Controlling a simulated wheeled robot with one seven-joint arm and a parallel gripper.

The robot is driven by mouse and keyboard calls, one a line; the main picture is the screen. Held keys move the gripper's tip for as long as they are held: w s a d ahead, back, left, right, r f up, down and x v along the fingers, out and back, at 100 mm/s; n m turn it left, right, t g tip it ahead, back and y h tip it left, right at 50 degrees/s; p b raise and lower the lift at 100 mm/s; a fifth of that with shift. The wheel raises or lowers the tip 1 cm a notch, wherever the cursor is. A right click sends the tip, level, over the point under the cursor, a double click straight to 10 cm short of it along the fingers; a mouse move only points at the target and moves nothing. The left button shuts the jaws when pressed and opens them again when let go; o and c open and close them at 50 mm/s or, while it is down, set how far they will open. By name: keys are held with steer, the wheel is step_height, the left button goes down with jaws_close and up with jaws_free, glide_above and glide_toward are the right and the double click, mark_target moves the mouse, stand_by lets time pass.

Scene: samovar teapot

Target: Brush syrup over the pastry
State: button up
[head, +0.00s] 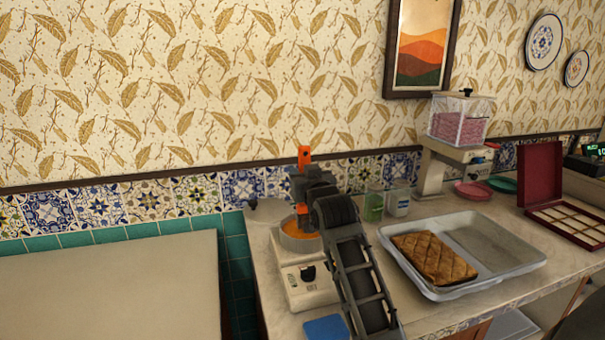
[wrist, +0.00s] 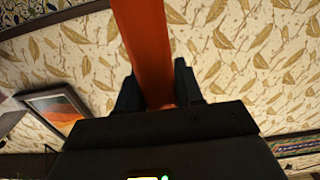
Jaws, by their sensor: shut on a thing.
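My gripper (head: 303,182) is shut on an orange-handled tool (head: 304,155), which looks like the brush. The orange handle also runs up between the fingers in the wrist view (wrist: 148,45). The handle stands roughly upright over a round pan of amber syrup (head: 298,243) on a white appliance (head: 303,284). Its lower end is at or inside the pan; I cannot tell whether it touches the syrup. The golden-brown pastry (head: 433,257), scored in diamonds, lies in the left part of a metal tray (head: 500,243), right of my arm.
Two small glass containers (head: 374,206) stand behind the tray. A dispenser with pink contents (head: 460,124) is at the back. An open red box (head: 570,220) is at the right. A blue item (head: 326,328) lies at the counter front. The tray's right part is empty.

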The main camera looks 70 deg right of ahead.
mark_target(306, 153)
steer(key=shift+f+b, duration=0.3)
steer(key=shift+f, duration=0.4)
stand_by(1.2)
steer(key=shift+r, duration=0.1)
steer(key=shift+r+p, duration=2.6)
steer(key=shift+r, duration=1)
steer(key=shift+s+f, duration=0.1)
